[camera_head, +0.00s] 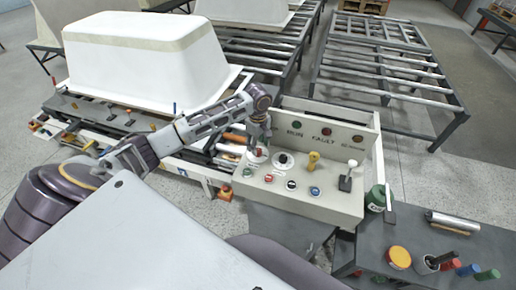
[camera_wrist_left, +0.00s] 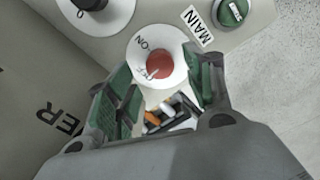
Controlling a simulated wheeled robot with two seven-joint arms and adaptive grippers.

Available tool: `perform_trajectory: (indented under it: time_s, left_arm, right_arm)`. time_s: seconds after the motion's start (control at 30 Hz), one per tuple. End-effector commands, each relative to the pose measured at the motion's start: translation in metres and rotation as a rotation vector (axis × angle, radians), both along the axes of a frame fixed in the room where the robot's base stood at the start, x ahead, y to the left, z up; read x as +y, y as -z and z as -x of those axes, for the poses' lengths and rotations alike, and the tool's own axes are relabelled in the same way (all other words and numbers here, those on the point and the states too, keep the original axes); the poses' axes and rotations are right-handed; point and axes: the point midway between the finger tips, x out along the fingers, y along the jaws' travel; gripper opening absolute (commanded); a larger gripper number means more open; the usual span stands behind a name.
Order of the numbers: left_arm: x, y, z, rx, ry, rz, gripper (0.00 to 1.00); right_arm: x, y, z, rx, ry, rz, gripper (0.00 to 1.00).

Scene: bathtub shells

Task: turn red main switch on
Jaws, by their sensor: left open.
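The control panel (camera_head: 300,202) is a cream box with knobs, buttons and a raised back labelled RUN and FAULT. The red main switch (camera_wrist_left: 160,66) sits on a round white plate (camera_wrist_left: 146,44) marked ON, beside a MAIN label (camera_wrist_left: 197,27). In the head view my left gripper (camera_head: 262,146) hangs over the panel's left end and partly hides the switch. In the left wrist view its green-padded fingers (camera_wrist_left: 163,90) are apart, one on each side of the red switch. Contact with the switch cannot be told. My right gripper does not show.
A black knob (camera_head: 283,161), a yellow knob (camera_head: 313,160) and a lever (camera_head: 347,176) stand right of the gripper. A green button (camera_wrist_left: 231,12) is near the switch. A white tub shell (camera_head: 150,65) stands behind my left arm. A dark table (camera_head: 430,225) holds jars and markers.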

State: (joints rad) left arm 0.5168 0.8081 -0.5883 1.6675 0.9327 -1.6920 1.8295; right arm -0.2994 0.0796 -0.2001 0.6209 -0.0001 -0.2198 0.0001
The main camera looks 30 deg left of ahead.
Motion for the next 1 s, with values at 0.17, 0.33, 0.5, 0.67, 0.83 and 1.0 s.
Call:
perform_trajectory:
  time_s: [0.17, 0.33, 0.5, 0.67, 0.83, 1.0]
  left_arm:
    - [0.0, 0.018, 0.0, 0.0, 0.0, 0.0, 0.53]
    - [0.0, 0.028, 0.0, -0.001, 0.001, 0.0, 0.53]
    - [0.0, 0.03, 0.0, -0.002, 0.001, 0.0, 0.53]
    - [0.0, 0.03, 0.0, -0.001, 0.001, 0.0, 0.53]
    - [0.0, 0.03, 0.0, -0.001, 0.001, 0.0, 0.32]
    - [0.0, 0.029, 0.0, -0.002, 0.001, 0.0, 0.1]
  right_arm:
    - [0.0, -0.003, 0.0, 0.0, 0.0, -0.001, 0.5]
    - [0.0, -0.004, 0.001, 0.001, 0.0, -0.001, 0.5]
    - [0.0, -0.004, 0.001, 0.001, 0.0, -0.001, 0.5]
    - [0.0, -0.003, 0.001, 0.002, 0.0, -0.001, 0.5]
    - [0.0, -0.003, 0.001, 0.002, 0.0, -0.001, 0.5]
    - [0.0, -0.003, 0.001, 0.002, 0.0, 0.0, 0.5]
